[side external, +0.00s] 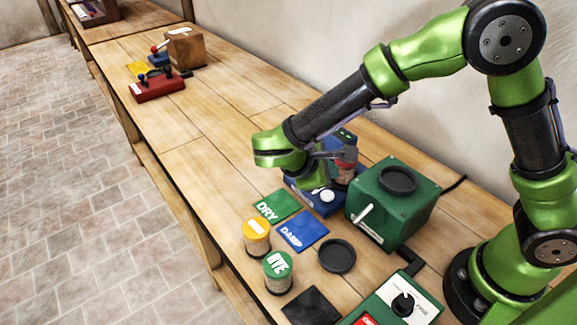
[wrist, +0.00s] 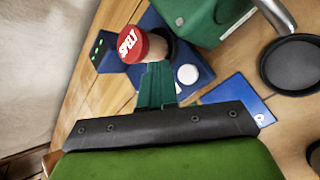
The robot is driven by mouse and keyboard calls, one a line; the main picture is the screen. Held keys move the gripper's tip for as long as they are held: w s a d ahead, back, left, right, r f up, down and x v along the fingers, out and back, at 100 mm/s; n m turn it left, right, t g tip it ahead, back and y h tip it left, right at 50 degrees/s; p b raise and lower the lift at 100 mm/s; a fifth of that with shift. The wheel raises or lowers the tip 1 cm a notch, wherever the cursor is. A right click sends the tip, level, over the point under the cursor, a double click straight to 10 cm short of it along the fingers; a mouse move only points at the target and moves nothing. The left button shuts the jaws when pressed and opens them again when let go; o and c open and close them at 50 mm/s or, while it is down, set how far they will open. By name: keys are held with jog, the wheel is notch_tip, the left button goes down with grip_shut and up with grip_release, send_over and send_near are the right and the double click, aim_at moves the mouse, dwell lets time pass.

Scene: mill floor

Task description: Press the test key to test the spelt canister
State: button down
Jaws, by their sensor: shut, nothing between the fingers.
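The spelt canister (wrist: 133,44), with a red lid marked SPELT, stands on the blue tester (wrist: 197,72). In the side view the canister (side external: 344,176) is partly hidden behind my gripper. A round white key (wrist: 187,74) sits on the tester's top beside the canister; it also shows in the side view (side external: 327,196). Two green lights (wrist: 98,47) glow on the tester's dark upright part. My gripper (wrist: 157,70) is shut and empty, its teal fingers close to the canister and left of the key in the wrist view. I cannot tell whether they touch anything.
A green mill (side external: 391,205) with a lever stands right of the tester. A DRY mat (side external: 278,206), DAMP mat (side external: 302,230), black dish (side external: 337,256), yellow-lidded canister (side external: 257,238) and RYE canister (side external: 278,270) lie in front. The bench's middle is clear.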

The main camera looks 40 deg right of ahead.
aim_at(325, 197)
jog(key=shift+f, duration=1.7)
dwell(0.7)
jog(key=shift+f, duration=0.4)
jog(key=shift+f, duration=0.5)
dwell(0.6)
jog(key=shift+r, duration=0.95)
jog(key=shift+r, duration=2.5)
